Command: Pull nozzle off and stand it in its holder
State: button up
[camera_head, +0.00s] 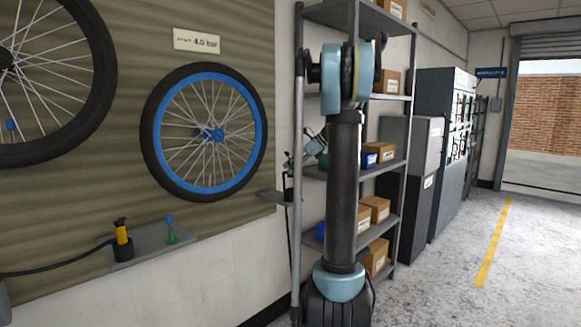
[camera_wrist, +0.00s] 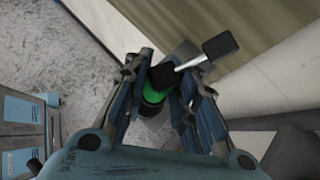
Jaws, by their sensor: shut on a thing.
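My gripper (camera_wrist: 164,78) is shut on a black nozzle with a green band (camera_wrist: 152,96) in the wrist view. A grey lever with a black paddle end (camera_wrist: 219,45) sticks out past the right finger. A grey plate (camera_wrist: 184,50) shows just beyond the nozzle; I cannot tell whether they touch. In the head view my gripper (camera_head: 297,164) is small, left of my arm, above a small grey ledge (camera_head: 270,196). A dark upright piece is there, with a dark line like a hose hanging below. My arm and the rack post hide part of it.
A wall shelf (camera_head: 145,252) carries a yellow-and-black fitting (camera_head: 122,236) with a black hose and a green fitting (camera_head: 170,234). A blue-rimmed wheel (camera_head: 205,132) hangs above. A rack with boxes (camera_head: 373,212) stands behind my arm. The floor (camera_head: 440,265) at right is clear.

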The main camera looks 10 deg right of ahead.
aim_at(292, 174)
jog(key=shift+a+f, duration=0.1)
jog(key=shift+f, duration=1.85)
jog(key=shift+s+f, duration=0.1)
jog(key=shift+f, duration=0.05)
grip_shut()
jog(key=shift+f, duration=1.05)
dwell(0.5)
jog(key=o, duration=1.2)
grip_release()
jog(key=shift+c, duration=0.2)
jog(key=shift+d, duration=0.2)
jog(key=shift+v, duration=4.95)
